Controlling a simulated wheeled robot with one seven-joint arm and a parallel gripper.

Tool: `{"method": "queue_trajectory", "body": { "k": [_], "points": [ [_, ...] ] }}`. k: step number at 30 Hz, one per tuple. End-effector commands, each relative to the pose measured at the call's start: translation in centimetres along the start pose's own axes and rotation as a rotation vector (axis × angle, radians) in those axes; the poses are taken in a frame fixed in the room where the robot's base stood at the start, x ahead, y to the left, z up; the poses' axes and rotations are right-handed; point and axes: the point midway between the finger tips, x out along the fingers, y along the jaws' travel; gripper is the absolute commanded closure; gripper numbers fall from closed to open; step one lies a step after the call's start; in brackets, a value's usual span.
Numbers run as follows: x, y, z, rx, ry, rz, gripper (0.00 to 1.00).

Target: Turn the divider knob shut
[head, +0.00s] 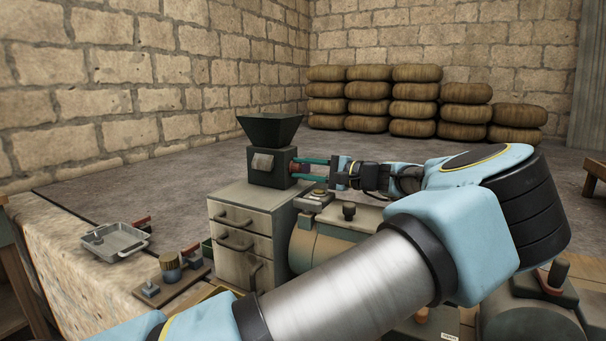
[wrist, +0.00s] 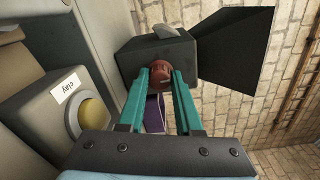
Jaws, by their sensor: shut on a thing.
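The divider is a dark box (head: 268,170) with a flared black hopper (head: 270,128) on top, standing on a grey cabinet. A reddish-brown round knob (wrist: 161,74) sticks out of the box's side in the wrist view. My gripper (wrist: 162,82) has its two teal fingers on either side of the knob and is shut on it. In the head view my gripper (head: 300,168) reaches the box from the right, and the fingers mostly hide the knob. Any mark showing the knob's angle cannot be made out.
The grey drawer cabinet (head: 230,238) stands under the divider. A box labelled "clay" (wrist: 58,105) with a yellow round part (wrist: 93,115) is close to my gripper. Stacked sacks (head: 415,100) stand far back.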

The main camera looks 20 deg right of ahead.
Motion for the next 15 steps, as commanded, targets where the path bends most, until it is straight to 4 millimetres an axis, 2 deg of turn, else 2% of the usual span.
{"method": "queue_trajectory", "body": {
  "k": [13, 14, 15],
  "points": [
    [-0.02, 0.05, 0.0, -0.01, 0.001, 0.002, 1.0],
    [-0.02, 0.05, 0.0, -0.01, 0.001, 0.002, 0.65],
    [-0.02, 0.05, -0.01, -0.01, 0.001, 0.002, 0.61]
  ]
}}
